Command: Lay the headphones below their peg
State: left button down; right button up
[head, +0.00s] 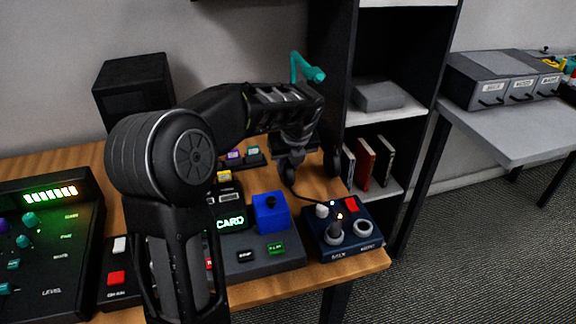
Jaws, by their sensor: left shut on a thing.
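My left gripper (291,155) reaches over the back right of the wooden desk, pointing down. It is shut on the dark headphones, whose ear cup (333,162) shows to the right of the fingers. Another dark rounded part shows just under the fingers. The headband is mostly hidden behind my gripper and wrist. A teal peg (310,73) stands out above and behind my gripper, with nothing visible hanging on it. I cannot tell whether the headphones touch the desk. My right gripper is not in view.
A navy control box (340,250) with a joystick and a thin cable sits at the desk's front right corner. A grey console (262,258) with a blue block is beside it. A dark shelf (405,125) stands right of the desk. A black speaker (135,88) stands back left.

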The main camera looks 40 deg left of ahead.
pick_arm(q)
jog(key=shift+f, duration=0.1)
jog(key=c, duration=1.1)
grip_release()
jog(key=shift+d+r, duration=0.1)
jog(key=shift+r, duration=0.4)
jog(key=p+v, duration=0.1)
jog(key=v, duration=1)
jog(key=shift+s+r+p, duration=0.1)
jog(key=shift+s+p, duration=0.1)
jog(key=shift+p, duration=0.2)
